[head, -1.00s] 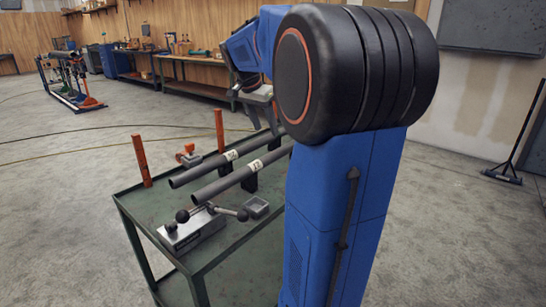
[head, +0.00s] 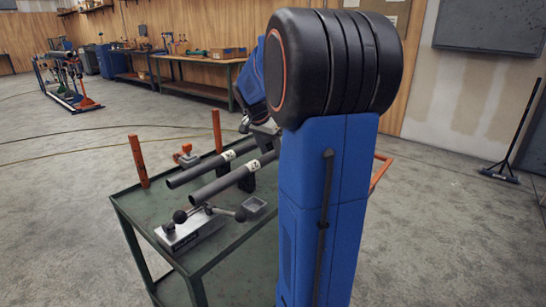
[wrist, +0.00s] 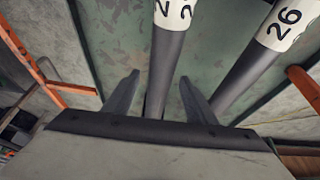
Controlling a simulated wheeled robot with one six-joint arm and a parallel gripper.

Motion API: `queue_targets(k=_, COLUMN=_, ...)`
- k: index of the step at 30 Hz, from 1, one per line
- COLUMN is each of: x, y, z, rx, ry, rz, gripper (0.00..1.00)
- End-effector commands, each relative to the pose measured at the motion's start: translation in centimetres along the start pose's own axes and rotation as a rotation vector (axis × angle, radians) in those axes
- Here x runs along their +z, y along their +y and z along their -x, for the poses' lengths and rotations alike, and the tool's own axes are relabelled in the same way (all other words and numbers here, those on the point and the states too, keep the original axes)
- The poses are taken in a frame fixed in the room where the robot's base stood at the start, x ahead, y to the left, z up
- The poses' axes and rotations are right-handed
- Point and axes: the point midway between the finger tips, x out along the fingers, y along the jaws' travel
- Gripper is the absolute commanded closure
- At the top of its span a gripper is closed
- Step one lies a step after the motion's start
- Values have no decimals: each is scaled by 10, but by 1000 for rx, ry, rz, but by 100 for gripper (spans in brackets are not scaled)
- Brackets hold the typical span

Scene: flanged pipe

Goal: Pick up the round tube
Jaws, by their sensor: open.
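Two dark grey round tubes with white number labels lie side by side on a green cart (head: 150,210): a rear tube (head: 200,173) and a front tube (head: 222,186). In the wrist view my gripper (wrist: 159,77) is open, its two fingers pointing at a tube (wrist: 163,75) that runs between them in the picture. Contact with the tube cannot be told. The other tube (wrist: 243,78), labelled 26, passes just right of the right finger. In the head view my gripper is near the tubes' far ends, mostly hidden by my arm.
A grey clamp block with black knobs (head: 190,230) and a small grey tray (head: 254,206) sit near the tubes on the cart. Orange posts (head: 139,161) (head: 217,130) stand at its edges. An orange-handled item (head: 186,155) lies behind. Open floor surrounds the cart.

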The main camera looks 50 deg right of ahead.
Motion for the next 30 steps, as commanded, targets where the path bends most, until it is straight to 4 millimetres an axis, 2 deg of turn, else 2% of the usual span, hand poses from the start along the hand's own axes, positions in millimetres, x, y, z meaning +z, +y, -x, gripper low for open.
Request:
queue_targets(k=8, x=0, y=0, z=-4, rx=-1, ry=0, rz=0, gripper=49)
queue_targets(k=11, x=0, y=0, z=-4, rx=-1, ry=0, rz=0, gripper=68)
queue_targets(k=15, x=0, y=0, z=-4, rx=-1, ry=0, rz=0, gripper=100)
queue_targets(k=25, x=-1, y=0, z=-1, rx=-3, ry=2, rz=-1, gripper=100)
queue_targets(k=30, x=-7, y=-1, z=12, rx=-4, ry=3, rz=-1, gripper=100)
